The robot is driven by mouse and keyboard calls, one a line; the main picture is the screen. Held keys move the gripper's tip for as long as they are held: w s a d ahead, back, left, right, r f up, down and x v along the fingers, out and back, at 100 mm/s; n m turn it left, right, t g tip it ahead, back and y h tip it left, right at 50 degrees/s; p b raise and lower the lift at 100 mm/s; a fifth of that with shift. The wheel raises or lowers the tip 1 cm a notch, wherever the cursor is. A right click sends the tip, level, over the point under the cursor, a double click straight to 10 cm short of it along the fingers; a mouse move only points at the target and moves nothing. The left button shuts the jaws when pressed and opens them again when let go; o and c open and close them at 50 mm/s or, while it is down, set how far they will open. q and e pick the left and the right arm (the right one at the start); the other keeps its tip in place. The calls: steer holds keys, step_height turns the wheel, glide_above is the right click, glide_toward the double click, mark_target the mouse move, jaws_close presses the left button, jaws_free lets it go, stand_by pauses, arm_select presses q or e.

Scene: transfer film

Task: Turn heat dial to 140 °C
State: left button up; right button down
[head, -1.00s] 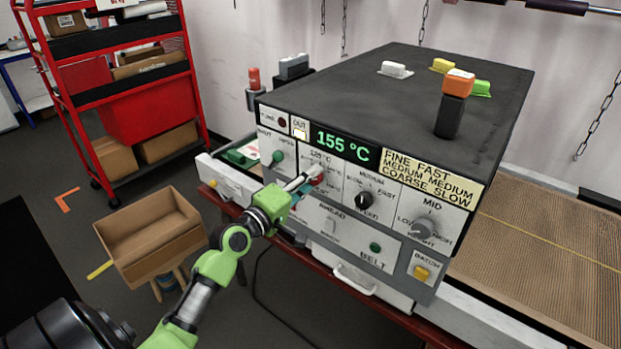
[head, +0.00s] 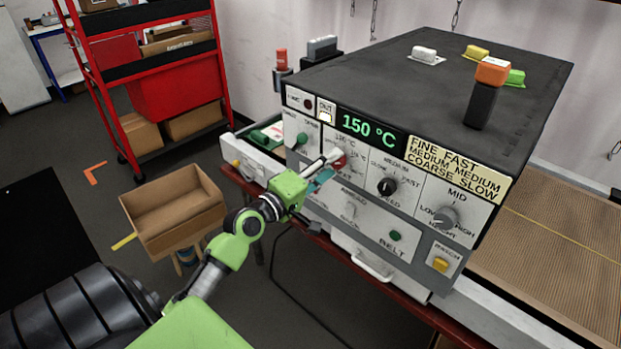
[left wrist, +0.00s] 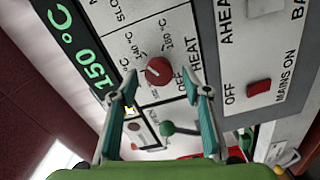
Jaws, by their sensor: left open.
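The red heat dial (left wrist: 158,71) shows in the left wrist view, on the white control panel, with 140 °C and 160 °C marks beside it. In the head view the dial (head: 341,162) is partly hidden by my left gripper. The display (head: 369,130) reads 150 °C; it also shows in the left wrist view (left wrist: 79,47). My left gripper (head: 330,167) is in front of the dial in the head view. In the left wrist view its teal-padded fingers (left wrist: 158,92) are apart, and the dial is seen just beyond their tips, between them. My right gripper is not in view.
A black knob (head: 387,187) and a grey knob (head: 445,218) are to the right of the dial. A green knob (head: 302,139) is to its left. A cardboard box (head: 175,210) stands left of the machine. A red cart (head: 180,85) is behind.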

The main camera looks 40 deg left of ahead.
arm_select(q)
steer(key=s, duration=1)
steer(key=shift+a, duration=0.4)
steer(key=shift+f, duration=0.1)
